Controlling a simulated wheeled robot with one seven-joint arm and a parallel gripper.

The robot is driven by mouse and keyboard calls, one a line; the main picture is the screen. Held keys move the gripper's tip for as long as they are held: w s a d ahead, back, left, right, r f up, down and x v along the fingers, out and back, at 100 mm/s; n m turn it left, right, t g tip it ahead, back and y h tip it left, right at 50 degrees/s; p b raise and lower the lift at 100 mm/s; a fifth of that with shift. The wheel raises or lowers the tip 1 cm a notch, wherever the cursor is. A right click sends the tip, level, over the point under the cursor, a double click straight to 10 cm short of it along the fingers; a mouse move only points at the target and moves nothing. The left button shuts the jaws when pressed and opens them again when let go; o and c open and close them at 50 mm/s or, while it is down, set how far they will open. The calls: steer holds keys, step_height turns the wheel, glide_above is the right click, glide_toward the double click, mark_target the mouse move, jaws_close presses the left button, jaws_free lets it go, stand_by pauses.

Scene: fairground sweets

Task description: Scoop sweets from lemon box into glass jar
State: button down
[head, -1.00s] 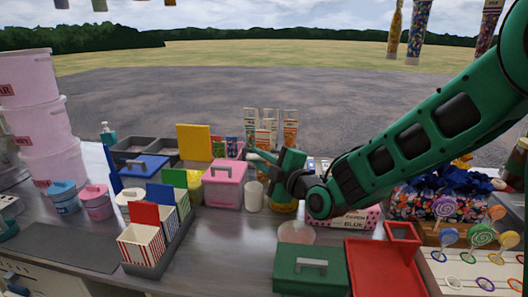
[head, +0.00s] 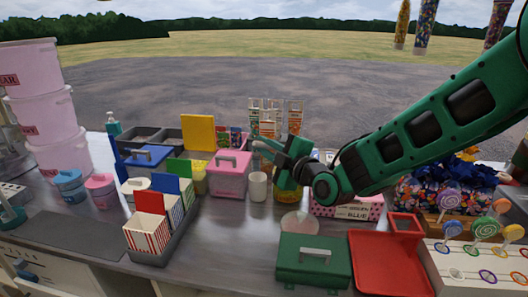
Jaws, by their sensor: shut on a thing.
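My gripper (head: 268,149) reaches in from the right, its fingers pointing left above the back of the counter. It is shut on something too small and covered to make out. A jar with amber contents (head: 287,192) stands just below my wrist, partly hidden by it. I cannot tell whether it is the glass jar. A clear round piece (head: 299,222) lies in front of it. A yellow panel (head: 198,132) stands upright behind the pink box, and a yellow container (head: 199,179) is partly hidden left of that box. I cannot tell which is the lemon box. No scoop is clearly visible.
A pink lidded box (head: 229,178) and a white cup (head: 258,187) stand left of my wrist. A green box (head: 313,262) and a red tray (head: 385,265) lie in front. Striped cartons (head: 148,232) stand left. Lollipops (head: 483,232) stand right. The counter's front middle is clear.

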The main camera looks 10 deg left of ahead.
steer(key=w+d+r+m, duration=0.3)
steer(key=d+r+m, duration=0.1)
steer(key=r+m, duration=0.2)
steer(key=shift+w+r+m+g, duration=0.3)
steer(key=shift+r+g, duration=0.1)
steer(key=shift+r, duration=0.4)
